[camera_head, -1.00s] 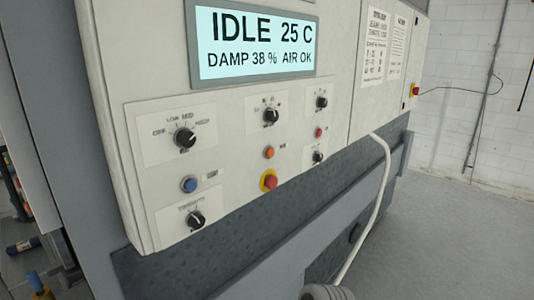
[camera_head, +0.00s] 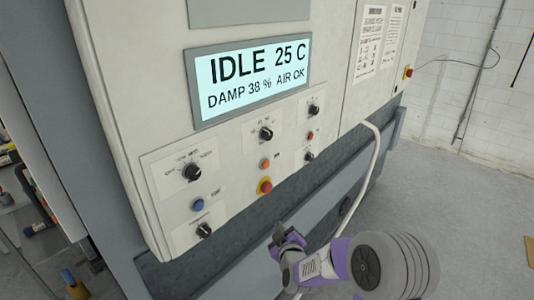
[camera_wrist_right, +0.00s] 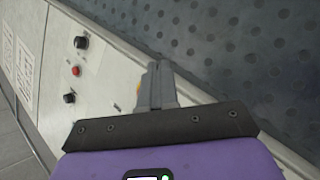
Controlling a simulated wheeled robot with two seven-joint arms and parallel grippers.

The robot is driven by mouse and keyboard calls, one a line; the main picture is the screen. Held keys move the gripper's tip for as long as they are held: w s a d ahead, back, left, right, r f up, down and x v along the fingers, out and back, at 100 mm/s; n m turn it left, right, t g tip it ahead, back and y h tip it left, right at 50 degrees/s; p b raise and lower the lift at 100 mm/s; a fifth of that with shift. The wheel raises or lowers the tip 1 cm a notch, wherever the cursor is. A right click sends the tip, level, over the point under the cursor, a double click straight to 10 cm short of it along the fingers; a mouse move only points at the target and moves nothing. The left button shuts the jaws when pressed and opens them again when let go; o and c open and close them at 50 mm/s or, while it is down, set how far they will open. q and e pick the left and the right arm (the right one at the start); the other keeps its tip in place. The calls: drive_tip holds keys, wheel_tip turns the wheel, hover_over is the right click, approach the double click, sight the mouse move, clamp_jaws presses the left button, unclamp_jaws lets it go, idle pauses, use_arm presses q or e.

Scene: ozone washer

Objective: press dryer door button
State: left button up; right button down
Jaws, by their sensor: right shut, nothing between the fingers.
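The dryer's control panel (camera_head: 225,150) fills the middle of the head view. It carries a blue button (camera_head: 197,205), an orange button (camera_head: 265,164), a small red button (camera_head: 310,135) and a red button on a yellow base (camera_head: 265,186). I cannot read which one is the door button. My right gripper (camera_head: 285,235) is shut and empty, below the panel and apart from the buttons in the head view. In the right wrist view its fingers (camera_wrist_right: 157,85) partly cover something yellow-orange; the small red button (camera_wrist_right: 75,71) shows to their left. My left gripper is not in view.
Several black knobs (camera_head: 192,172) sit among the buttons. The display (camera_head: 250,80) reads IDLE 25 C, DAMP 38 %, AIR OK. A white hose (camera_head: 361,180) hangs at the panel's right. The floor (camera_head: 460,200) at right is mostly clear.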

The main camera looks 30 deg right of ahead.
sight(266, 164)
drive_tip(key=s+d+r+t+h+p, duration=0.1)
drive_tip(key=d+r, duration=0.4)
drive_tip(key=r, duration=1.1)
drive_tip(key=t+h+p, duration=0.1)
drive_tip(key=h+p, duration=0.1)
drive_tip(key=shift+r+n+t+p, duration=0.15)
drive_tip(key=shift+n+t+p, duration=0.15)
drive_tip(key=shift+t, duration=0.1)
drive_tip(key=w+a+p, duration=0.1)
drive_tip(key=w+a, duration=0.2)
drive_tip(key=w, duration=0.5)
drive_tip(key=shift+w+a, duration=0.2)
idle(0.6)
drive_tip(key=shift+w+a, duration=0.1)
drive_tip(key=shift+w, duration=0.2)
